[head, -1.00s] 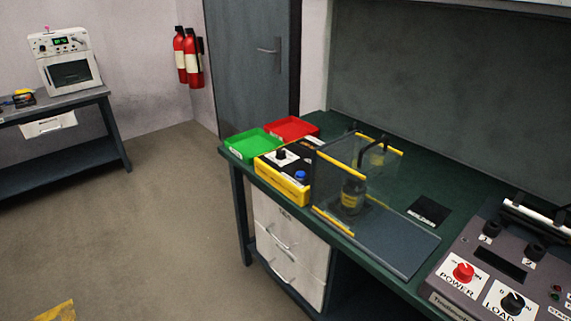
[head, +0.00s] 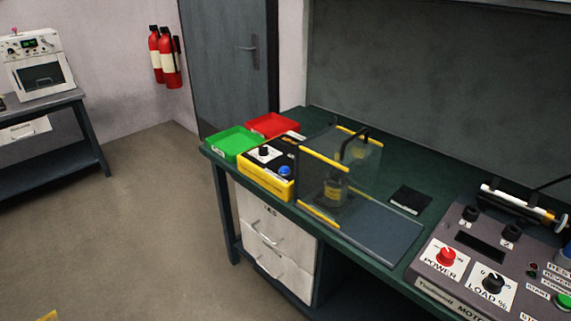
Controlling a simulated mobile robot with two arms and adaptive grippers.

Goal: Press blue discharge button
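The blue button (head: 285,171) sits on the black top of a small yellow-sided control box (head: 264,180) near the left end of the green workbench. A black knob (head: 264,151) on a white plate is beside it on the same box. A clear guard with yellow edges (head: 325,159) stands just right of the box, with a dark pump-like part (head: 335,188) behind its panel. Neither of my grippers shows in the head view.
A green tray (head: 233,157) and a red tray (head: 286,121) lie behind the control box at the bench (head: 375,255) end. A grey motor test panel (head: 435,284) with a red power knob is at the right. Open floor (head: 130,230) lies left of the bench.

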